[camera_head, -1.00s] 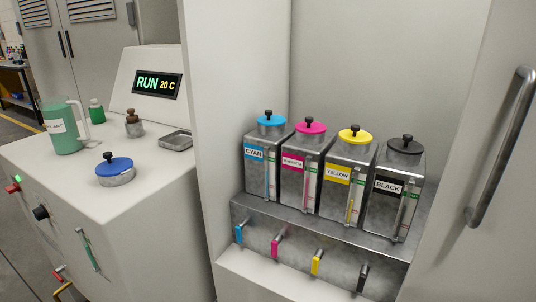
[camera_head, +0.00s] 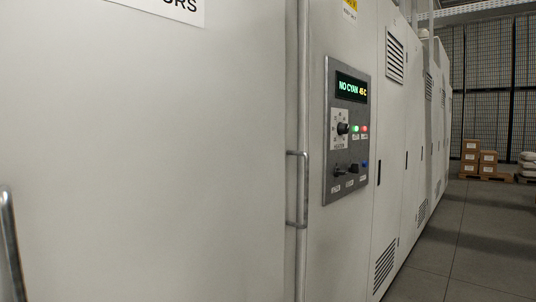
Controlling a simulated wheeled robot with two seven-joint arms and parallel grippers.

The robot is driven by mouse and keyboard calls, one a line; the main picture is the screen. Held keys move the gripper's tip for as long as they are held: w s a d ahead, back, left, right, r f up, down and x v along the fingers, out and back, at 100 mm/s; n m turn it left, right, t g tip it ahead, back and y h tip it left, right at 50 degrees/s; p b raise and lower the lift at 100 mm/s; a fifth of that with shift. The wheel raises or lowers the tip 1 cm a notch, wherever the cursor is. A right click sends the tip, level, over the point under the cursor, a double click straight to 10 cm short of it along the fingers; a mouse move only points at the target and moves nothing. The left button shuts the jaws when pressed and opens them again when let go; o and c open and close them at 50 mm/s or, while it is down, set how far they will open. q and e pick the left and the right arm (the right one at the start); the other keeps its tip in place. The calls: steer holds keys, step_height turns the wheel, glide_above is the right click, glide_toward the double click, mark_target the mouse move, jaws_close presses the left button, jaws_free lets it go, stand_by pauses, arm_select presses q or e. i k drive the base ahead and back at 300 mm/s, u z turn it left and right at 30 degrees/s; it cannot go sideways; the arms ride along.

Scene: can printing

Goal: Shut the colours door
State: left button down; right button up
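A large pale door panel (camera_head: 160,150) fills the left half of the view. A white sign (camera_head: 165,8) at its top is cut off by the frame, and only the end of a word, seemingly "URS", shows. A metal bar handle (camera_head: 10,250) shows at the lower left edge. Another metal handle (camera_head: 297,190) stands at the right side of the panel, beside a long vertical edge. I cannot tell from this view whether the door is open or shut. The ink containers are out of sight. Neither of my grippers is in view.
A grey control panel (camera_head: 347,130) right of the door has a display (camera_head: 351,87) reading "NO CYAN 45 C", knobs and small lights. A row of pale cabinets recedes to the right. Grey floor (camera_head: 470,240) is clear there, with stacked boxes (camera_head: 480,158) far back.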

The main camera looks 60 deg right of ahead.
mark_target(142, 142)
steer(key=z, duration=0.55)
steer(key=k, duration=0.4)
steer(key=z, duration=0.8)
steer(key=i, duration=0.5)
steer(key=u, duration=0.05)
steer(key=k, duration=0.6)
steer(key=z, duration=0.45)
steer(key=i, duration=1.2)
steer(key=z, duration=0.8)
